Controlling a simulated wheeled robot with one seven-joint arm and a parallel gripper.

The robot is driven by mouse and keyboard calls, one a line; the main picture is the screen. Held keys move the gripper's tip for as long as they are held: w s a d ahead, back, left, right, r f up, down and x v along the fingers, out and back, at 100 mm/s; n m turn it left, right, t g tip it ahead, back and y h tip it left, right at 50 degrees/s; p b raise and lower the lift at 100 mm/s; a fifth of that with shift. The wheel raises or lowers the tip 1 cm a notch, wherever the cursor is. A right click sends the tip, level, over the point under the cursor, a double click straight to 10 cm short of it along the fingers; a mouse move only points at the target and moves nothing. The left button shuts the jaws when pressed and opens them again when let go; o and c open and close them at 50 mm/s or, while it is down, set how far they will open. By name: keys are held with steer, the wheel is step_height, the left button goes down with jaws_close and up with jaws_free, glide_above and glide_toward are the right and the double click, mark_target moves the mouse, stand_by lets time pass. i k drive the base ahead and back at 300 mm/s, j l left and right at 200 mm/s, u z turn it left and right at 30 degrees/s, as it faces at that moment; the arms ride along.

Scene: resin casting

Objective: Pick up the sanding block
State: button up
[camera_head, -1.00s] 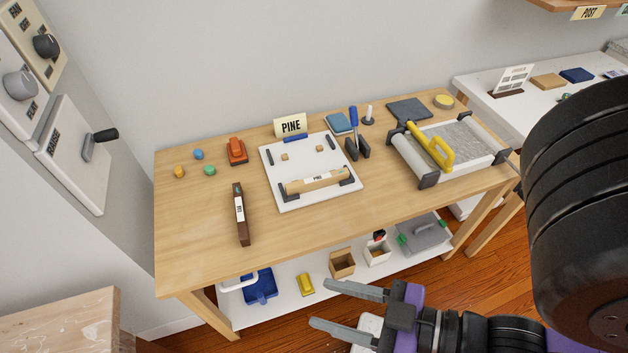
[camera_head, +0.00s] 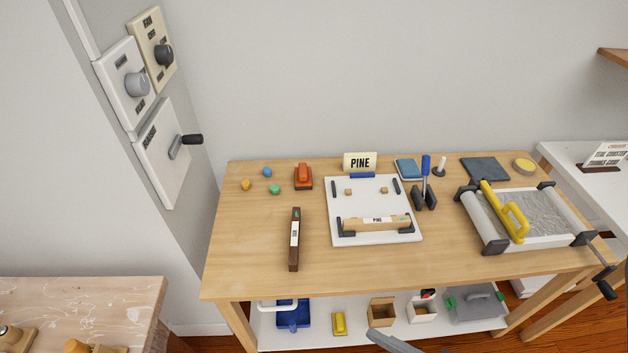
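An orange block with a raised grip and a darker base (camera_head: 303,178), which looks like the sanding block, sits on the wooden workbench (camera_head: 255,235), toward its back left. It stands upright with nothing touching it. My gripper (camera_head: 393,342) shows only as one grey finger at the bottom edge, in front of the bench and low, well away from the block. The other finger is out of frame. The earlier frame shows both fingers apart and empty.
Small coloured knobs (camera_head: 275,189) lie left of the block. A dark brown level-like bar (camera_head: 294,240) lies in front of it, and a white board (camera_head: 345,240) with a pine piece is to its right. A roller tray (camera_head: 555,237) fills the bench's right end. The front left is clear.

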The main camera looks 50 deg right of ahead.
mark_target(302, 174)
steer(key=z, duration=1.55)
steer(key=i+j+z, duration=0.1)
steer(key=j+z, duration=0.35)
steer(key=j, duration=1.05)
steer(key=j+u, duration=0.2)
steer(key=j, duration=0.2)
steer(key=i+j+u, duration=0.15)
steer(key=j, duration=0.2)
